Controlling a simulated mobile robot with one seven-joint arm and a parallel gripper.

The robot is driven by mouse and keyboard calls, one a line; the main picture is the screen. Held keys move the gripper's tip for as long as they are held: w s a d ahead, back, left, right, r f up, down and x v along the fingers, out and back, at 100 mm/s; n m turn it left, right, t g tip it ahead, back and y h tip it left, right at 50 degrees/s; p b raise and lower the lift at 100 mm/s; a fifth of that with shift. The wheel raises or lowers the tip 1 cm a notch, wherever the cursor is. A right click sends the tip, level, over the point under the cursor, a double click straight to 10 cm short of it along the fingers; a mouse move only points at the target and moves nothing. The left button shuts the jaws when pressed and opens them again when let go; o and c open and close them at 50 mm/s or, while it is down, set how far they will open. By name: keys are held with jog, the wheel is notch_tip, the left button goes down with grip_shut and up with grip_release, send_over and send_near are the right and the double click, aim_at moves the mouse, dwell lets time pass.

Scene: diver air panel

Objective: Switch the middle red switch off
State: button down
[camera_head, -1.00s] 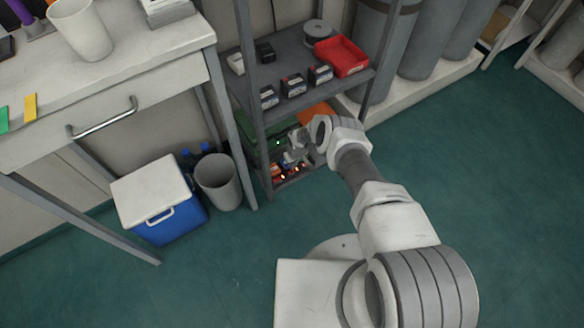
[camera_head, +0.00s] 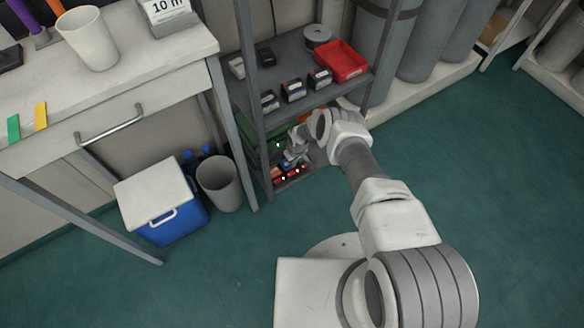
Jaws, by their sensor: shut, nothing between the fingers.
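Small red switches (camera_head: 295,172) with glowing lights sit in a row on the lower shelf of the grey rack. They are tiny here, and I cannot tell which is the middle one or how each is set. My gripper (camera_head: 287,161) is inside the rack under the upper shelf, just above and behind the lit row. Its fingers look shut and hold nothing that I can see. I cannot tell whether they touch a switch. My wrist covers the right part of the lower shelf.
The upper shelf (camera_head: 290,58) carries a red tray (camera_head: 341,60), a grey reel (camera_head: 317,36) and several small dark boxes. A rack post (camera_head: 259,130) stands left of my gripper. A grey bin (camera_head: 219,183) and a blue cooler (camera_head: 165,205) stand left. The green floor at right is clear.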

aim_at(293, 172)
notch_tip(293, 172, up, 4)
jog(key=shift+f+p, duration=0.1)
jog(key=shift+p, duration=1)
